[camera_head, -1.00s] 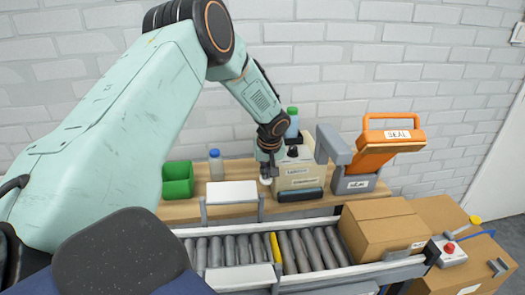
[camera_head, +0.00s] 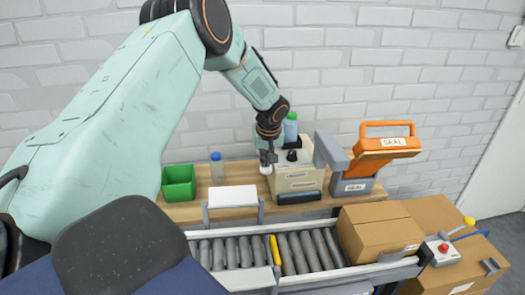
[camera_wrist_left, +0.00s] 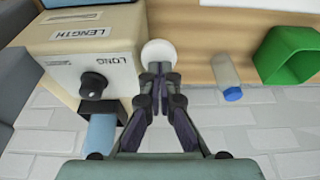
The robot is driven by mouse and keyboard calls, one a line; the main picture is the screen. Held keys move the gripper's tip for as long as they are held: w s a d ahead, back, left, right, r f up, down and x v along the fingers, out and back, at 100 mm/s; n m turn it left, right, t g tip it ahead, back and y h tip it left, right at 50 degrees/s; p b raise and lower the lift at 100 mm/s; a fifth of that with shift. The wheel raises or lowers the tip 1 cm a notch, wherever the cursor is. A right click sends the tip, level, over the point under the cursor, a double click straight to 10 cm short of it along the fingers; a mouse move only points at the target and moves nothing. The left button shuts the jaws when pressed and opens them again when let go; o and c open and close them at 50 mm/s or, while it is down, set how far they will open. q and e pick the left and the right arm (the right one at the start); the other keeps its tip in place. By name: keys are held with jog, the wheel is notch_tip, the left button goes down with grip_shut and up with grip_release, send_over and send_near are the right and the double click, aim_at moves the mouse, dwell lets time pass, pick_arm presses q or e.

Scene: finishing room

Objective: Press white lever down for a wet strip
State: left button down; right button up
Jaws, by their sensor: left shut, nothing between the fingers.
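The cream dispenser (camera_head: 298,180) stands on the wooden shelf, with a black dial on top. Its LENGTH and LONG labels show in the left wrist view (camera_wrist_left: 80,60). The white lever's round knob (camera_head: 265,169) is at the dispenser's left side; it also shows in the left wrist view (camera_wrist_left: 159,52). My left gripper (camera_head: 267,157) is shut and empty, pointing down with its fingertips right at the top of the knob. In the left wrist view the fingertips (camera_wrist_left: 160,72) overlap the knob's edge; I cannot tell whether they touch. The lever's arm is hidden. My right gripper is out of view.
A green bin (camera_head: 179,192) and a blue-capped bottle (camera_head: 217,172) stand left of the dispenser. An orange-handled SEAL machine (camera_head: 385,150) stands right. In front run the roller conveyor (camera_head: 235,253) and a cardboard box (camera_head: 380,233). A brick wall is close behind.

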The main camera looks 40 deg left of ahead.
pick_arm(q)
jog(key=shift+w+a+r+p, duration=0.1)
jog(key=shift+a+r+p, duration=0.05)
jog(key=shift+r+p, duration=0.6)
jog(key=shift+w+a+r+p, duration=0.15)
jog(key=shift+r+p, duration=0.3)
jog(key=shift+r, duration=0.55)
jog(key=shift+w+a+r+p, duration=0.1)
jog(key=shift+r+p, duration=0.5)
jog(key=shift+r, duration=0.25)
jog(key=shift+f, duration=0.1)
notch_tip(320, 180, up, 5)
jog(key=p, duration=0.3)
jog(key=shift+p, duration=0.35)
jog(key=shift+s+d, duration=0.1)
